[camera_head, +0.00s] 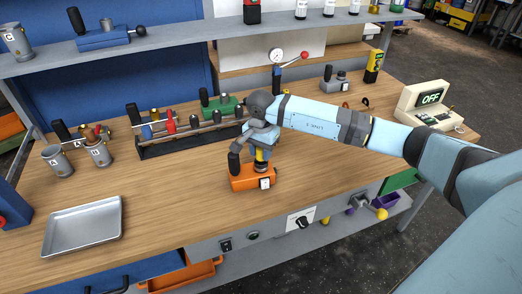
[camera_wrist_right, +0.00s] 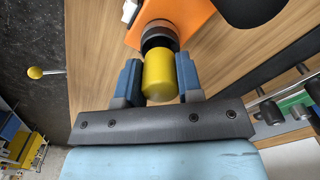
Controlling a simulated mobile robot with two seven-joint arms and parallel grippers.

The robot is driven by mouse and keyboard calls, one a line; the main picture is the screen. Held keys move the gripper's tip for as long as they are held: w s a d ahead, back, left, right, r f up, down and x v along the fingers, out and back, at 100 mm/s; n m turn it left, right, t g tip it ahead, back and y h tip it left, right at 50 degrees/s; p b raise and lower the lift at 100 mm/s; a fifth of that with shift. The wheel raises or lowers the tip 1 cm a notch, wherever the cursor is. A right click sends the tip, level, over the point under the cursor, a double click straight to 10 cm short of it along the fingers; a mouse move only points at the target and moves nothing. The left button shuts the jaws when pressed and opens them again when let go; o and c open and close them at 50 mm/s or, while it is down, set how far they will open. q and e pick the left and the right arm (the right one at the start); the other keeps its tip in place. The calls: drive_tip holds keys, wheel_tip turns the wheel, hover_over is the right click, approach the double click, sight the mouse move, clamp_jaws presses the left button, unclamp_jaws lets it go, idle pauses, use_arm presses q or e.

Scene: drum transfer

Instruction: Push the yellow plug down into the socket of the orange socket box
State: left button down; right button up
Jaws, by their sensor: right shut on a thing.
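The orange socket box (camera_head: 245,184) sits on the workbench near its front edge, with a black knob standing at its left end and a light switch plate on its front. The yellow plug (camera_head: 261,155) is upright above the right part of the box. My right gripper (camera_head: 262,148) comes from above and is shut on the plug. In the right wrist view, the plug (camera_wrist_right: 159,78) is between the two blue fingers, in line with a dark round collar (camera_wrist_right: 159,36) at the orange box (camera_wrist_right: 185,22). How deep the plug sits is hidden. My left gripper is not in view.
A metal tray (camera_head: 84,226) lies at the left front, near two grey cups (camera_head: 57,160). A black rack (camera_head: 190,138) with several handled tools stands behind the box. A cream display unit (camera_head: 427,106) reading OFF is at the right. Bare bench lies between tray and box.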

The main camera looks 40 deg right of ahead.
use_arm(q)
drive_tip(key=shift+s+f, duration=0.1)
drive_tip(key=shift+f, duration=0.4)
use_arm(e)
drive_tip(key=o, duration=1)
drive_tip(key=shift+f, duration=0.15)
drive_tip(key=shift+w+r, duration=0.1)
drive_tip(key=shift+r, duration=0.5)
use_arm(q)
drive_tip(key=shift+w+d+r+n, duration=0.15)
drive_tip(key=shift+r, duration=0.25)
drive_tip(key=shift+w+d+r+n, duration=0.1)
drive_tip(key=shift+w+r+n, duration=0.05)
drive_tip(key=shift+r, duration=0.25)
use_arm(e)
wheel_tip(320, 180, up, 13)
drive_tip(key=shift+f, duration=0.1)
